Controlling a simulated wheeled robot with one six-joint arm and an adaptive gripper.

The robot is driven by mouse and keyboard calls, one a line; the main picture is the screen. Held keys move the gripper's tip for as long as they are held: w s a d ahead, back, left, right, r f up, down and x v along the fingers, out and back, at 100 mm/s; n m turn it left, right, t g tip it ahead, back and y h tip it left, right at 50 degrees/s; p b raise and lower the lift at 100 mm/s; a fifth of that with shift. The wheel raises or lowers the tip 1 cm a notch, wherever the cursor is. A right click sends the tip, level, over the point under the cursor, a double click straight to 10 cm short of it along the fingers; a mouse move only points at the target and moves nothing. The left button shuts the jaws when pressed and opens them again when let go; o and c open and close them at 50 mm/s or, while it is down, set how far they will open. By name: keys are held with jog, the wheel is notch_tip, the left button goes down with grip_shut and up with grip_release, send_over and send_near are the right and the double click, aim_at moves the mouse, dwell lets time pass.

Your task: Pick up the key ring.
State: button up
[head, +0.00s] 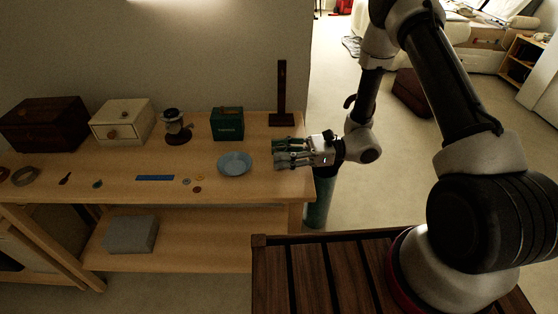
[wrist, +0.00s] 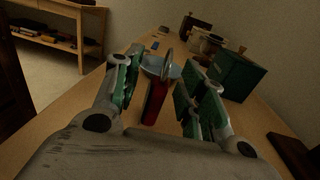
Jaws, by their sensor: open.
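The key ring shows in the wrist view as a red fob (wrist: 155,100) with a grey metal ring (wrist: 167,63) at its far end. It is between my two fingers as seen there, with space on both sides. I cannot tell whether it hangs or lies on the table. In the head view I cannot make it out; my gripper hides that spot. My gripper (head: 277,153) is open over the right end of the wooden table (head: 125,187). Its green-padded fingers (wrist: 161,78) also show in the wrist view, apart from the fob.
A blue bowl (head: 235,164) is just left of my gripper. A green box (head: 228,124), a grinder-like object (head: 176,126) and a dark upright stand (head: 282,95) are behind. Small items, including a blue strip (head: 155,178), lie further left. The table's right edge is close.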

jog(key=shift+a, duration=0.25)
grip_shut()
notch_tip(320, 180, up, 10)
jog(key=shift+r, duration=0.1)
dwell(0.5)
